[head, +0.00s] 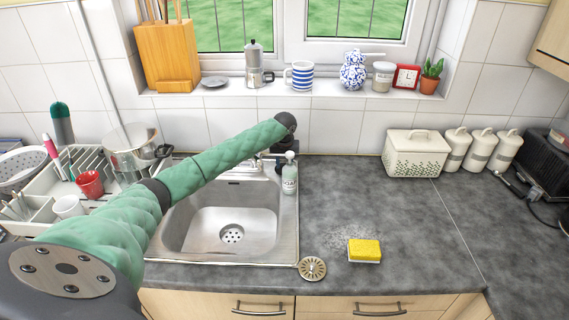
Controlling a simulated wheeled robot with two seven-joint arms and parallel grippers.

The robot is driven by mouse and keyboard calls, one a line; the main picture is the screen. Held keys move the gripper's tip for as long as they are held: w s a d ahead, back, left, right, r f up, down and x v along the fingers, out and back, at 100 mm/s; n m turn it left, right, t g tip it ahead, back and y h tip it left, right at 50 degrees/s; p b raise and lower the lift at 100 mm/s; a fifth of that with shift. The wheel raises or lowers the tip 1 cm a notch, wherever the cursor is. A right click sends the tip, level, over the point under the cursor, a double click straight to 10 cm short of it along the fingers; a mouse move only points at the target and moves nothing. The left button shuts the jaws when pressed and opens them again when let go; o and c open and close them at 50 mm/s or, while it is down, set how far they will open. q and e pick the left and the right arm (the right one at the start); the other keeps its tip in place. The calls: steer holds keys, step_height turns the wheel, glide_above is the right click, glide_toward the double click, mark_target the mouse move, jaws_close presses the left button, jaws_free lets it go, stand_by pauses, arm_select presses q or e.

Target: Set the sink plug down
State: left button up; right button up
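The sink plug (312,268) is a round, metallic, slotted disc. It lies on the dark worktop just off the sink's front right corner, near the front edge. My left arm crosses from the lower left over the sink (232,225), and its dark end is near the back rim, beside the tap. Dark parts of my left gripper (272,151) seem to show there, next to the soap bottle. I cannot make out its fingers, and it is well away from the plug. My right gripper is not in view.
A yellow sponge (365,250) lies right of the plug. A soap bottle (290,174) stands at the sink's back right corner. A dish rack (95,180) with crockery is on the left. A cream bread bin (415,153) and canisters stand at the back right. The right worktop is mostly clear.

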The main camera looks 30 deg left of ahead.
arm_select(q)
steer(key=shift+r, duration=0.15)
